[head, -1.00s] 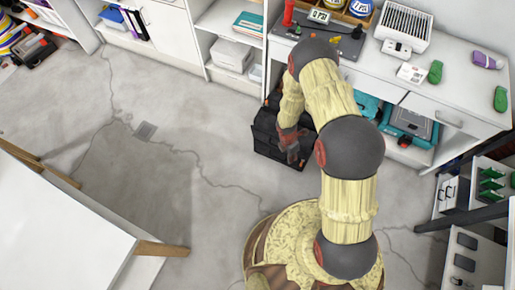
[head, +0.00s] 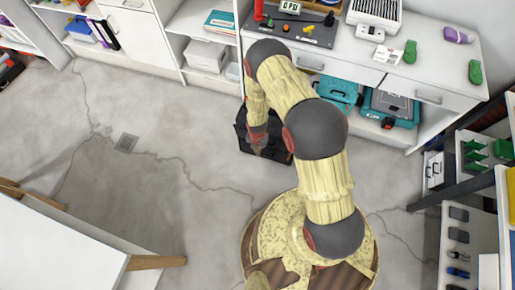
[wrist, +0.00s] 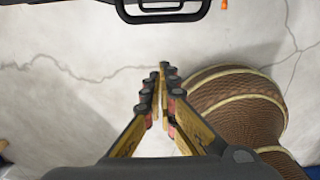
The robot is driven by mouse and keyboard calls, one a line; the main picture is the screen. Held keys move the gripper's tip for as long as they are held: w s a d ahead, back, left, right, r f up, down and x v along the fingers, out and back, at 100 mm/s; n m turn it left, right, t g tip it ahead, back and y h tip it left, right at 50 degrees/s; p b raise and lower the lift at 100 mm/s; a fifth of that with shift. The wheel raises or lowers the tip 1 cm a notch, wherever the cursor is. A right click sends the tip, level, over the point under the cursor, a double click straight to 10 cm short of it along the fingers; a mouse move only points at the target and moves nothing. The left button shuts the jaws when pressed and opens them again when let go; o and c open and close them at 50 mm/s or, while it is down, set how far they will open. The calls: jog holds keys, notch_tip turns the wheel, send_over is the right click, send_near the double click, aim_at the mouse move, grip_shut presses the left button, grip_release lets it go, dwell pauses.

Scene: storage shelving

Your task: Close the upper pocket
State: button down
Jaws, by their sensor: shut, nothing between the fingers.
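A black case (head: 279,151) stands on the floor in front of the white bench, partly hidden behind my arm. No part named as the upper pocket can be picked out clearly on it. In the wrist view, a black edge with a handle (wrist: 160,17) shows at the top, apart from my fingers; I take it to be the same case. My gripper (wrist: 164,70) is shut and empty, pointing toward that handle over bare floor. In the head view my gripper (head: 257,141) overlaps the case; whether it touches it cannot be told there.
The white bench (head: 345,60) with teal cases (head: 390,107) below stands behind the black case. A dark-framed rack (head: 450,205) stands at the right. A white tabletop (head: 55,245) with wooden legs fills the lower left. Floor left of the case is clear.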

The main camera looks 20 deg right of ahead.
notch_tip(320, 180, down, 6)
jog(key=b, duration=0.2)
jog(key=shift+w+d+r+b, duration=0.2)
jog(key=shift+w+d+r, duration=0.4)
jog(key=shift+w, duration=0.15)
jog(key=shift+w+d+r+b, duration=0.2)
jog(key=shift+w+d+r, duration=0.35)
jog(key=shift+w, duration=0.2)
jog(key=shift+w+d+r, duration=0.4)
jog(key=shift+w+d, duration=0.05)
jog(key=shift+w, duration=0.25)
jog(key=shift+w+d+r, duration=0.4)
jog(key=shift+w+d, duration=0.05)
jog(key=shift+w, duration=0.25)
